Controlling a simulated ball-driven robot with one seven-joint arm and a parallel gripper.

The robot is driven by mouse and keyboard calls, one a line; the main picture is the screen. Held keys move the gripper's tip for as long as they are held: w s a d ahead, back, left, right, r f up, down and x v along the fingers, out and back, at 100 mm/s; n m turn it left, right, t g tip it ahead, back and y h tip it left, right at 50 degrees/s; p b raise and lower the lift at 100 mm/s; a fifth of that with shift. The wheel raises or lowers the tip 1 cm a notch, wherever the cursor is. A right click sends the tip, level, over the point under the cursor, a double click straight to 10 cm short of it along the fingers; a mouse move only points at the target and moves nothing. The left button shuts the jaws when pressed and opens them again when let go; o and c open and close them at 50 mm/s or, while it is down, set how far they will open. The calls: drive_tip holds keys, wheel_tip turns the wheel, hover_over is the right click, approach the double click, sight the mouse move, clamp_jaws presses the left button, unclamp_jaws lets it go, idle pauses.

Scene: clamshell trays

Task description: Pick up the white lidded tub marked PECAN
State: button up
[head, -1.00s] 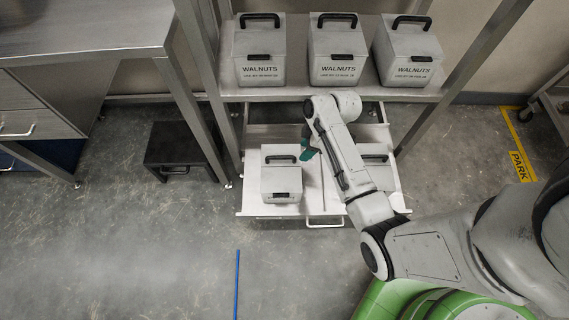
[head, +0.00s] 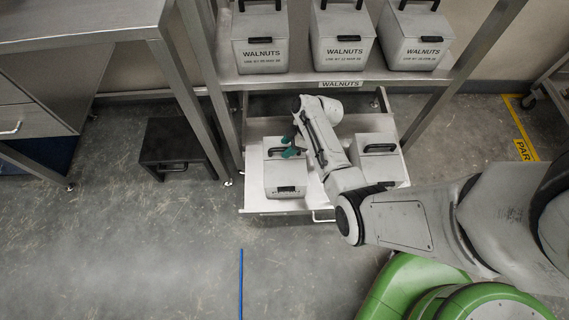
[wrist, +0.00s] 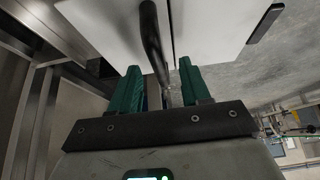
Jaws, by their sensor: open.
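Two pale grey-white lidded tubs with black lid handles sit in the pulled-out drawer (head: 252,195) in the head view: a left tub (head: 285,180) and a right tub (head: 378,164), partly behind my arm. I can read no PECAN mark on either. My gripper (head: 292,147), with teal fingers, is open over the left tub's lid, close to its handle. In the wrist view the open fingers (wrist: 160,88) have a dark handle bar (wrist: 152,40) running across a white lid (wrist: 103,22) between or just beyond them. I cannot tell whether they touch it.
Three tubs marked WALNUTS (head: 342,54) stand on the shelf (head: 240,82) above the drawer, close over my arm. Shelf posts flank the drawer. A black box (head: 175,145) is on the floor left. A steel bench (head: 80,20) is further left.

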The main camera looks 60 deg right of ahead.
drive_tip(key=x, duration=0.2)
drive_tip(key=shift+a+f+b, duration=0.1)
drive_tip(key=shift+f+b, duration=0.2)
drive_tip(key=shift+c, duration=0.4)
clamp_jaws()
idle(0.7)
drive_tip(key=shift+w+r, duration=0.1)
